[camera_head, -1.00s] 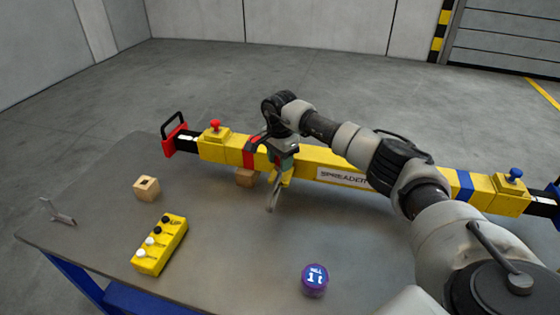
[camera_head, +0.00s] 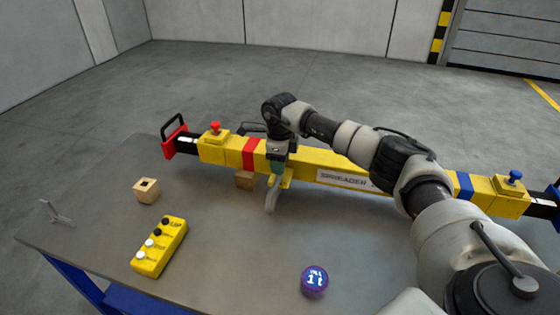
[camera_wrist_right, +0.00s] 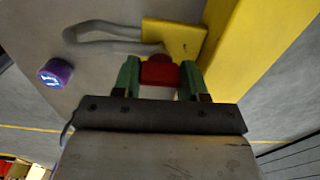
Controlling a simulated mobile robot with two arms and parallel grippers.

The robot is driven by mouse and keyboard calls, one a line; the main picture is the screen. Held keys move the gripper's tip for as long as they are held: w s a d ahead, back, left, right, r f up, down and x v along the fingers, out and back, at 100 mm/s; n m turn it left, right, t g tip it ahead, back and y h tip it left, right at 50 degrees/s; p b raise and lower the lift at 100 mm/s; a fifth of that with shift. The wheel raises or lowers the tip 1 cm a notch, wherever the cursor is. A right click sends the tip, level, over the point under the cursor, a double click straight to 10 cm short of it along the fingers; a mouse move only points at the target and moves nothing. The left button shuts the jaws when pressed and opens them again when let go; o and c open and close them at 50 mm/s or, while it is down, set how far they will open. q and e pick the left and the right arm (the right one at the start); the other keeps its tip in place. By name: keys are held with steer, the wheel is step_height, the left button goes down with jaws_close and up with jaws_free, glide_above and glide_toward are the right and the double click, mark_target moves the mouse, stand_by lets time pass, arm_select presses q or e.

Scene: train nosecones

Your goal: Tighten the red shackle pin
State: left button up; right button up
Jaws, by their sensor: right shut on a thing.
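In the right wrist view, my right gripper (camera_wrist_right: 160,76) has its green fingers shut on the red shackle pin's head (camera_wrist_right: 159,70), one finger on each side. The head lies against a yellow lug (camera_wrist_right: 176,36) on the beam's side. The grey shackle (camera_wrist_right: 105,38) loops out from this lug. In the head view, my right gripper (camera_head: 279,168) points down at the near side of the yellow spreader beam (camera_head: 313,161), and the shackle (camera_head: 271,198) shows just below it. The pin's thread is hidden, so its seating cannot be told. My left gripper is not in view.
On the table (camera_head: 220,235) are a yellow button box (camera_head: 160,246), a wooden block with a hole (camera_head: 146,190), a purple round thing (camera_head: 315,281) and a small grey forked thing (camera_head: 56,214). A wooden block (camera_head: 245,179) sits under the beam.

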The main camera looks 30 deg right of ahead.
steer(key=m, duration=0.4)
steer(key=shift+r+m+p, duration=0.2)
steer(key=shift+m+p, duration=0.15)
steer(key=shift+m, duration=0.05)
steer(key=m+p, duration=0.1)
steer(key=m, duration=0.3)
steer(key=shift+w, duration=0.1)
steer(key=m+p, duration=0.1)
steer(key=m, duration=0.4)
steer(key=shift+r, duration=0.1)
steer(key=shift+w+d+m+p, duration=0.1)
steer(key=shift+m+p, duration=0.7)
steer(key=shift+m, duration=1.5)
steer(key=o, duration=0.7)
steer(key=shift+o, duration=1.1)
steer(key=shift+f, duration=0.2)
